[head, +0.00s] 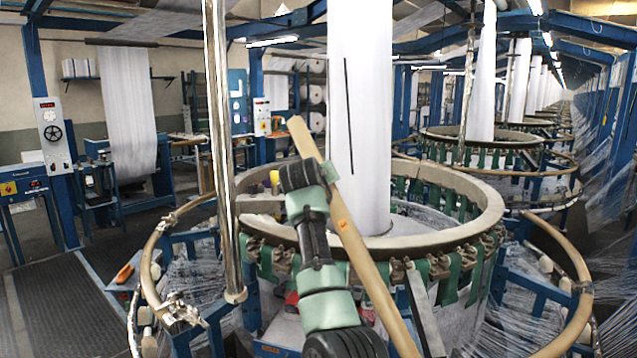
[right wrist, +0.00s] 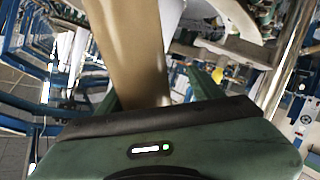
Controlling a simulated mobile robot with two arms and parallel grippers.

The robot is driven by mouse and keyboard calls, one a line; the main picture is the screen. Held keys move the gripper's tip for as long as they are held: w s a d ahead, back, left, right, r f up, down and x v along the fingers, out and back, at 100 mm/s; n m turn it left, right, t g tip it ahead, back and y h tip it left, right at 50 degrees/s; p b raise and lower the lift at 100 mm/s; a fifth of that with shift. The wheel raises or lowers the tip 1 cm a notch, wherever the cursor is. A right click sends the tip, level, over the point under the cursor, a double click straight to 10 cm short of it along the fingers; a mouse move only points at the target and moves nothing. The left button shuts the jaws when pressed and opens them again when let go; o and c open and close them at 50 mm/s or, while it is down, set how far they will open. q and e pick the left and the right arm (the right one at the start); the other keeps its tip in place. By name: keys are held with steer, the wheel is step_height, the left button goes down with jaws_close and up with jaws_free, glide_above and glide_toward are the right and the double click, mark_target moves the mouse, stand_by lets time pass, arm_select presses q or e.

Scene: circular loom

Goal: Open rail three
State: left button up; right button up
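A tan wooden rail (head: 350,235) stands steeply tilted in front of the near loom, its upper end free and its lower end cut off by the picture's bottom edge. My right arm reaches up in front of it in the head view. In the right wrist view the rail (right wrist: 130,45) runs between the green fingers of my right gripper (right wrist: 155,88). Whether both fingers press on it I cannot tell. Two other curved rails show at the near loom: a left one (head: 146,260) with a metal latch (head: 181,312), and a right one (head: 578,265). My left gripper is out of view.
The near loom's wide ring (head: 450,235) surrounds a white fabric tube (head: 360,110). A shiny vertical pole (head: 222,150) stands just left of my arm. More looms line the right back. A dark floor mat (head: 55,305) lies clear at the left.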

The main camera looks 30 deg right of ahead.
steer(key=shift+r, duration=0.1)
steer(key=shift+a, duration=0.1)
steer(key=shift+s+a+b, duration=0.15)
steer(key=shift+a+b, duration=0.1)
steer(key=shift+b, duration=0.1)
steer(key=b+v, duration=0.3)
steer(key=v, duration=0.4)
steer(key=shift+s, duration=0.2)
steer(key=shift+d+r, duration=0.1)
steer(key=shift+s, duration=0.1)
steer(key=b+v, duration=0.1)
steer(key=v, duration=0.8)
steer(key=shift+b, duration=0.3)
